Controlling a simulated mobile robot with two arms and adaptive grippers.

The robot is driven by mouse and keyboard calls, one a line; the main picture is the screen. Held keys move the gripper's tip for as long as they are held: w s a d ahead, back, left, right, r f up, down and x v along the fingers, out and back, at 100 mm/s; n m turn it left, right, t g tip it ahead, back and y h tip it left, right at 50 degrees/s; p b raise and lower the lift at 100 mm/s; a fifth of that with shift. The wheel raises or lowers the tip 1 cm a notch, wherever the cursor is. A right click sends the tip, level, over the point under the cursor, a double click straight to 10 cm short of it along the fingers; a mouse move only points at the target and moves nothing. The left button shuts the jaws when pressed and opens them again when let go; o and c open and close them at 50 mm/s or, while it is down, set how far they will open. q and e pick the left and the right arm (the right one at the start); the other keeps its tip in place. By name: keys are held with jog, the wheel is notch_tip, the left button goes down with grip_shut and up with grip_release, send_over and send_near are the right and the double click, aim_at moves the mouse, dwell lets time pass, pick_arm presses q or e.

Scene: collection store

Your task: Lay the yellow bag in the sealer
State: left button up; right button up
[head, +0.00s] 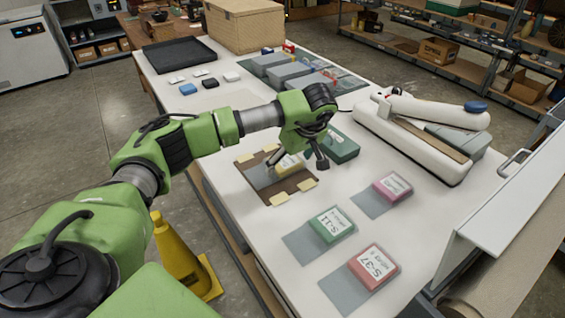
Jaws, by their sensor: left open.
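The yellow bag (288,166), a clear pouch with a yellow block in its upper end, lies on a brown board (271,190) with pale yellow tabs near the table's left edge. My left gripper (301,160) is open, pointing down just over the bag's yellow end and partly hiding it. I cannot tell whether its fingers touch the bag. The sealer (418,137), a long white machine with a raised arm and a blue knob, stands at the table's right side. My right gripper is out of view.
A pink bag (393,187), a green bag (331,226) and a red bag (373,267) lie in front on the white table. A dark green box (343,147) stands behind the gripper.

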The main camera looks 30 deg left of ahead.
pick_arm(q)
jog(key=c, duration=1.3)
jog(key=shift+r, duration=0.15)
